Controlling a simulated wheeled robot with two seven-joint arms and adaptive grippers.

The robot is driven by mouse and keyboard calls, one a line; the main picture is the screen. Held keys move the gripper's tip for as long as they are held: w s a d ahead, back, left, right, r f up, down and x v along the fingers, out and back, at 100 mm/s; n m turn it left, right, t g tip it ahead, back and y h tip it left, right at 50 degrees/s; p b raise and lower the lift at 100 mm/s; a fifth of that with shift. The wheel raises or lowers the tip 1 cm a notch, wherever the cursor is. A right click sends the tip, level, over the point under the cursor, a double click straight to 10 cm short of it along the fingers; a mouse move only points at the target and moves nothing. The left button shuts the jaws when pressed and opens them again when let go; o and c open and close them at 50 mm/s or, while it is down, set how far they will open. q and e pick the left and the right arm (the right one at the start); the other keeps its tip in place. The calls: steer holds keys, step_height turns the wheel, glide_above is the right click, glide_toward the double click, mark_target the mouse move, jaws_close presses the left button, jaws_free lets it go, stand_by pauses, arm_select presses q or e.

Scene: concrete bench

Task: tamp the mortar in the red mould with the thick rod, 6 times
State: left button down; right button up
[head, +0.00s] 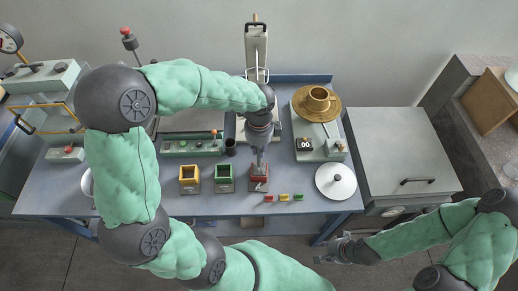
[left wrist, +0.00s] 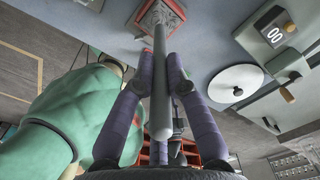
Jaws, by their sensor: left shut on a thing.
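The red mould (head: 259,185) stands near the front of the blue bench, right of the yellow and green moulds. In the left wrist view the mould (left wrist: 150,27) shows grey, rough mortar (left wrist: 163,13) inside. My left gripper (head: 260,158) is directly above the red mould, pointing down. It is shut on the thick grey rod (left wrist: 161,95), which lies between its two fingers. The rod's far end overlaps the mortar; I cannot tell whether it touches. My right gripper (head: 338,250) is off the bench's front right, apart from the mould; its finger opening is unclear.
The yellow mould (head: 189,180) and green mould (head: 224,178) stand to the left. Small coloured blocks (head: 284,197) lie right of the red mould, near a white disc (head: 335,181). A scale (head: 308,143) with a brass bowl (head: 317,100) stands behind.

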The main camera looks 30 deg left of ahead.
mark_target(258, 155)
arm_select(q)
steer(key=shift+s, duration=0.15)
steer(key=shift+s+f, duration=0.25)
steer(key=f, duration=0.2)
steer(key=shift+w+a+f, duration=0.1)
steer(key=shift+w+f, duration=0.15)
steer(key=shift+f, duration=0.05)
steer(key=r, duration=0.3)
steer(key=shift+w, duration=0.2)
